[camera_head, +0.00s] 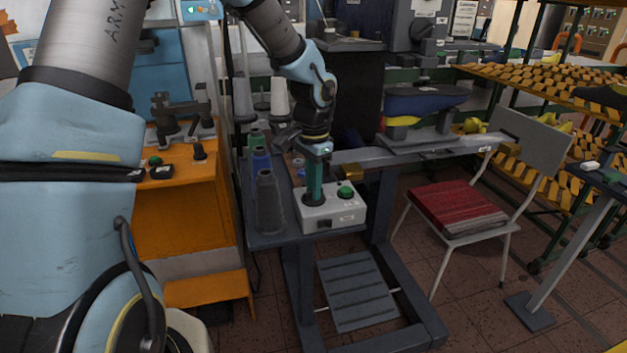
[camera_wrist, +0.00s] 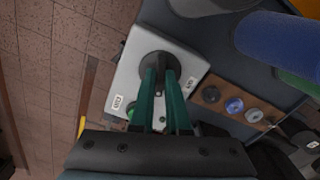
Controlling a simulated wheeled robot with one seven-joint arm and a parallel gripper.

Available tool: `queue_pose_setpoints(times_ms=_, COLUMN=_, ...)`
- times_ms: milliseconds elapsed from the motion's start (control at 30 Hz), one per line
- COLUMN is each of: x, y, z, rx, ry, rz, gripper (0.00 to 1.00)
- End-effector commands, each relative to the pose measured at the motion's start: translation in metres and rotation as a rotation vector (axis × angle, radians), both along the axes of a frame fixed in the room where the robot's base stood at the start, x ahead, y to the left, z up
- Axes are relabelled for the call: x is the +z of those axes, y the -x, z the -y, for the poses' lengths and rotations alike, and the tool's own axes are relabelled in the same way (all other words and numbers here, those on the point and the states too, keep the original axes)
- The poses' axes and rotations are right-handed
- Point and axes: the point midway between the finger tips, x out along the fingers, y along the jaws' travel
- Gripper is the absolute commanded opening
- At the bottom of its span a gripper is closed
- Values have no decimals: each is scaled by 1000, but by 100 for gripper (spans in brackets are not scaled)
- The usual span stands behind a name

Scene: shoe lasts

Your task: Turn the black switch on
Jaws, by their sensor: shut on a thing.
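A white control box (camera_head: 330,215) stands on the grey machine table, with a green button (camera_head: 345,190) on its top. My gripper (camera_head: 314,198) points down onto the left part of this box, and its green fingers hide most of the black switch in the head view. In the wrist view the round black switch (camera_wrist: 156,64) shows at the fingertips of my gripper (camera_wrist: 161,72), and the two fingers are closed on it. The green button (camera_wrist: 131,112) is partly hidden behind a finger there. I cannot read the switch's position.
A dark grey thread cone (camera_head: 268,205) stands close left of the box, with blue and green cones behind it. An orange cabinet (camera_head: 190,215) is to the left. A chair with a red seat (camera_head: 450,208) stands to the right.

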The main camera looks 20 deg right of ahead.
Motion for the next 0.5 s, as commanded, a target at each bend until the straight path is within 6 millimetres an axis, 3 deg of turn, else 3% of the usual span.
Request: queue_pose_setpoints(times_ms=500, x=1, y=0, z=0, rx=-327, ry=0, rz=0, gripper=0)
